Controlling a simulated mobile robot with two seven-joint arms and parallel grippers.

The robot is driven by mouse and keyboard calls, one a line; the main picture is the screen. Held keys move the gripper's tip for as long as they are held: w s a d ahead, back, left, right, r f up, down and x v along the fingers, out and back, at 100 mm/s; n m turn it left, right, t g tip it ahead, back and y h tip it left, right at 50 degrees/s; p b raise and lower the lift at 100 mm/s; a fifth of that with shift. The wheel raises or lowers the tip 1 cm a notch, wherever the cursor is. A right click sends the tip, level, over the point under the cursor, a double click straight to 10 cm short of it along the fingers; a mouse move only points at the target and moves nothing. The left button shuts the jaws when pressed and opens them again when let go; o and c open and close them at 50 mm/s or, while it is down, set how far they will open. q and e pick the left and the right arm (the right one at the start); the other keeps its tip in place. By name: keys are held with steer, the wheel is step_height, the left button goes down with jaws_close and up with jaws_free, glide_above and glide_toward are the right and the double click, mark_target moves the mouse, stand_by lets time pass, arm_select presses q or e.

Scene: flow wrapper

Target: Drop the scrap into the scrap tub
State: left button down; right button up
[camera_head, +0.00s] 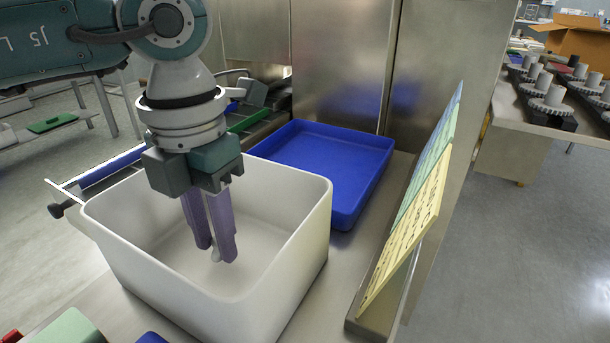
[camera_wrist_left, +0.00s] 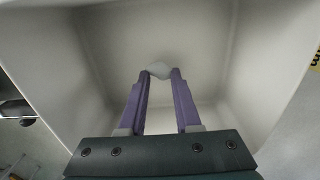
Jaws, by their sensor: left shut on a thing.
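My left gripper (camera_head: 215,250) reaches down into the white tub (camera_head: 215,298), its purple fingertips below the rim and above the floor of the tub. It is shut on a small whitish scrap (camera_head: 215,255), of which only a little shows between the fingertips. In the left wrist view the scrap (camera_wrist_left: 159,71) is a pale lump between the tips of the left gripper (camera_wrist_left: 160,75). The tub (camera_wrist_left: 260,90) surrounds the fingers there, and its floor looks empty. My right gripper is not in view.
A blue tray (camera_head: 325,160) lies behind the tub. A yellow and green board (camera_head: 415,215) stands tilted on the right. A green block (camera_head: 68,328) is at the front left. A side table (camera_head: 530,125) holds several geared parts.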

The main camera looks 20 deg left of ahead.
arm_select(q)
steer(key=shift+f+b, duration=0.55)
steer(key=shift+f, duration=0.05)
steer(key=c, duration=0.6)
jaws_free()
steer(key=shift+r, duration=0.1)
steer(key=shift+r+p, duration=0.3)
steer(key=shift+p, duration=0.1)
step_height(320, 180, up, 12)
steer(key=p, duration=0.1)
steer(key=shift+r, duration=0.25)
steer(key=shift+d+p, duration=0.1)
steer(key=shift+p, duration=0.2)
